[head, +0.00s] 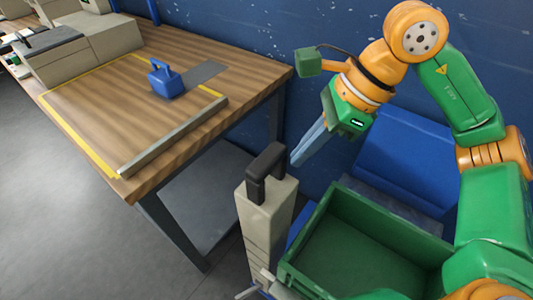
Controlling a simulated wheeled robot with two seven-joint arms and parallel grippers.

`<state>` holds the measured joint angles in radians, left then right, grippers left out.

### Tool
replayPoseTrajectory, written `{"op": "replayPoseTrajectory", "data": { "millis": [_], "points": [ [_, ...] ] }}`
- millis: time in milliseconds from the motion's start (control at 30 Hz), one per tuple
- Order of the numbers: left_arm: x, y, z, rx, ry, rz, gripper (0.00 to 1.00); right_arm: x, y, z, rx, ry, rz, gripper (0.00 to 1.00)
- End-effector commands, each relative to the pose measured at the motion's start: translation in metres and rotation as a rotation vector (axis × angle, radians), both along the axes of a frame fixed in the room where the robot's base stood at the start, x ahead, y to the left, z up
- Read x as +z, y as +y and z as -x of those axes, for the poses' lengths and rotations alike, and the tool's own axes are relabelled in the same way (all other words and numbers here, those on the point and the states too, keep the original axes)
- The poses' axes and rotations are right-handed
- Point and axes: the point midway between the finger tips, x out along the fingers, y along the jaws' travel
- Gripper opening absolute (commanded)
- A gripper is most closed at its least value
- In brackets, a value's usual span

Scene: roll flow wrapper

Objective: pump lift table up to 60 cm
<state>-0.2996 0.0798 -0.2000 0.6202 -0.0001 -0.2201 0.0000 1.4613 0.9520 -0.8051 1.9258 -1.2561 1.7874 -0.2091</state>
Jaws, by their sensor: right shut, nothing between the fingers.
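My right gripper (297,160) hangs from my green and orange arm, its grey fingers pointing down and left. It is shut and empty, in the air above and behind a beige-grey column (266,222) with a black handle (265,172) on top. A visible gap separates the fingers from the handle. A green crate (322,207), open at the top, stands right of the column. Blue parts show between the column and the crate; I cannot tell for sure which belong to the lift table. Its height cannot be read. My left gripper is out of view.
A wooden table (105,120) with a yellow outline, a grey bar (175,138) and a blue handled block (165,78) stands at left. A blue box-like body (400,160) lies behind the crate, near the blue wall. Grey floor is free at lower left.

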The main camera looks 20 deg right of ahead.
Motion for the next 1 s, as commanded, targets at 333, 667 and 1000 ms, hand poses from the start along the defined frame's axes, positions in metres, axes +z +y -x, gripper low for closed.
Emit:
{"op": "replayPoseTrajectory", "data": {
  "millis": [333, 667, 1000],
  "points": [
    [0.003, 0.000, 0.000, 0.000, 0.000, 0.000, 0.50, 0.044, -0.021, 0.006, 0.001, -0.001, -0.002, 0.00],
    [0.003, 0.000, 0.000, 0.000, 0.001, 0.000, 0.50, 0.046, -0.023, 0.007, 0.001, 0.000, -0.001, 0.00],
    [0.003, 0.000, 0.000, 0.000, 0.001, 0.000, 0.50, 0.045, -0.022, 0.007, 0.001, 0.000, -0.001, 0.00]
  ]
}}
